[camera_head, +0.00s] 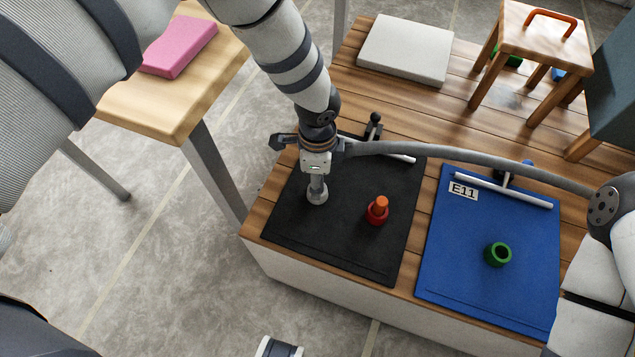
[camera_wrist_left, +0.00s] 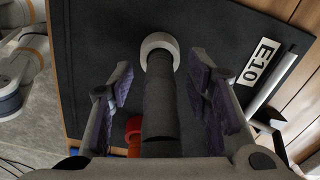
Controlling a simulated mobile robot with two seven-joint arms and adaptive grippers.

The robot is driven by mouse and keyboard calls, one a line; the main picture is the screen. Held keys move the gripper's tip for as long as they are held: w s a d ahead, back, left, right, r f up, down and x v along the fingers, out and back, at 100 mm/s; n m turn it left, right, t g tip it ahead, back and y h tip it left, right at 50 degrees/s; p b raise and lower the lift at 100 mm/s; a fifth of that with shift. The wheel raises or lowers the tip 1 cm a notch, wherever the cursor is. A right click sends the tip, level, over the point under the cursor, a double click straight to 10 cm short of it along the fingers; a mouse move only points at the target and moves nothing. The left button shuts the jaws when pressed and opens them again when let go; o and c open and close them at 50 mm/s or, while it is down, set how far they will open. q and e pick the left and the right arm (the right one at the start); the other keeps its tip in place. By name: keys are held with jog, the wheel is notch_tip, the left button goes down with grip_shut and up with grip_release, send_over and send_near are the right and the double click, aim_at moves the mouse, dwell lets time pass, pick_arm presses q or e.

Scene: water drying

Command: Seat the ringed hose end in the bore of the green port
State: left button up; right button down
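My left gripper (camera_head: 317,172) is above the black mat, pointing down. In the left wrist view its purple-padded fingers (camera_wrist_left: 162,85) stand apart, with a dark tube (camera_wrist_left: 160,105) between them and gaps on both sides. A pale ring (camera_wrist_left: 160,48) surrounds the tube's far end; it also shows low over the mat in the head view (camera_head: 317,196). Whether it touches the mat is unclear. A grey hose (camera_head: 450,151) curves rightward from beside the gripper. The green port (camera_head: 497,254) stands on the blue mat, its dark bore empty. My right gripper is out of view.
A red port (camera_head: 377,215) with an orange piece in it stands on the black mat (camera_head: 290,225), right of the gripper. The blue mat (camera_head: 455,270) bears an E11 label (camera_head: 463,190) and a white bar. A small stool (camera_head: 545,40) and a pale slab (camera_head: 405,50) are behind.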

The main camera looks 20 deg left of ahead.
pick_arm(q)
grip_shut()
jog(key=shift+r, duration=0.1)
